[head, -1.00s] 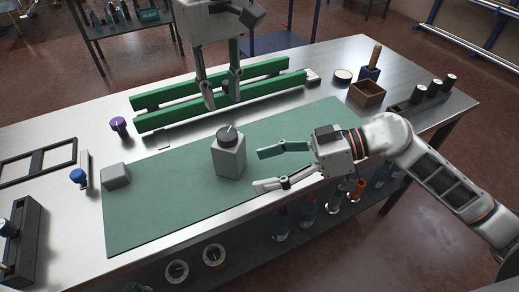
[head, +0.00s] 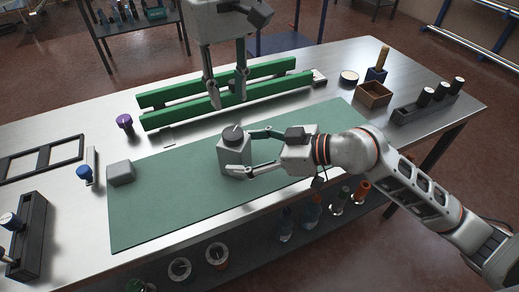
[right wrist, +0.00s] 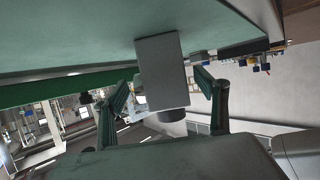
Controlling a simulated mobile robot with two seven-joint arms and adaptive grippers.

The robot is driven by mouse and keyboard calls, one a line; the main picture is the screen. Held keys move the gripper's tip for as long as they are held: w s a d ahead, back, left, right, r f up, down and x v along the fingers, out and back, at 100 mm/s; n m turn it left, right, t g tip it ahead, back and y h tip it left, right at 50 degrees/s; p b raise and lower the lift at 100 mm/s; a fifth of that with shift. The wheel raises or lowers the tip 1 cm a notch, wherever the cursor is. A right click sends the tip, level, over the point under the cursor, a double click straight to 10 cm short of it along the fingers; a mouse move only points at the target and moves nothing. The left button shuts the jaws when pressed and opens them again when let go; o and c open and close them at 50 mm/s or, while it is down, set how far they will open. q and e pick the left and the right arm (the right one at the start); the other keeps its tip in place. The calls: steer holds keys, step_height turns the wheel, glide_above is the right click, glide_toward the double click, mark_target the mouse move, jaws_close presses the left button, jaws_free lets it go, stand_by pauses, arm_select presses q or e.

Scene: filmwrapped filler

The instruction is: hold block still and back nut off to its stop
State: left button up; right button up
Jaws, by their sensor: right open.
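A grey block (head: 233,155) stands upright on the green mat (head: 170,195), with a round dark nut (head: 231,134) on top bearing a light pointer line. My right gripper (head: 243,152) is open at the block's right side, its fingers reaching along the block's far and near sides. My left gripper (head: 229,97) hangs open and empty behind the block, in front of the green rails, clear of the nut.
Green rails (head: 225,96) lie behind the mat. A small grey block (head: 121,173), a blue-capped piece (head: 84,173) and a purple knob (head: 125,121) are at left. A wooden box (head: 374,94) and a dark rack (head: 425,105) stand at right. The mat's front left is clear.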

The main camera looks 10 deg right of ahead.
steer(key=shift+x, duration=1.5)
steer(key=c, duration=1.8)
steer(key=o, duration=0.7)
steer(key=c, duration=0.3)
